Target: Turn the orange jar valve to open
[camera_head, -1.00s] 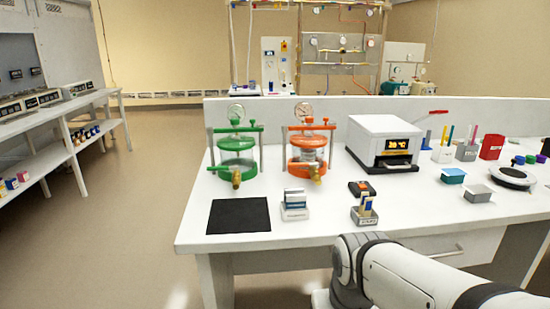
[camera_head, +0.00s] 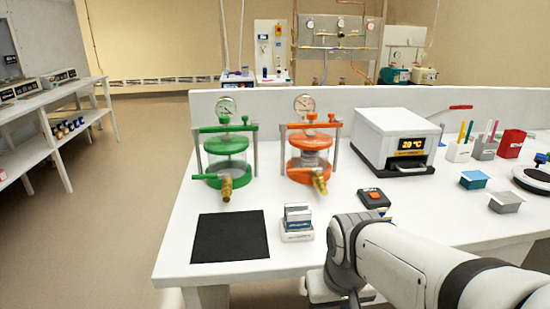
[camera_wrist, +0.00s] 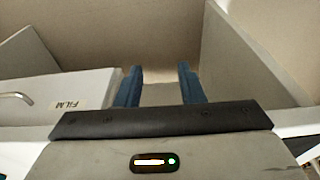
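The orange jar (camera_head: 310,158) stands upright on the white bench in the head view, with a round gauge on top. Its brass valve (camera_head: 320,182) sticks out at the lower front. A green jar (camera_head: 227,155) of the same kind, with its own brass valve (camera_head: 226,189), stands to its left. My gripper (camera_wrist: 160,82) shows only in the wrist view, with two blue fingers apart and nothing between them. It is away from the jar, facing grey panels and a drawer labelled FILM (camera_wrist: 60,97). My arm in the head view is at the bench's front edge.
A white heater box (camera_head: 394,140) reading 28 °C stands right of the orange jar. A black mat (camera_head: 230,237), a small block stack (camera_head: 297,222) and a dark box with an orange button (camera_head: 374,199) lie in front. The bench (camera_head: 185,205) is clear between the jars and mat.

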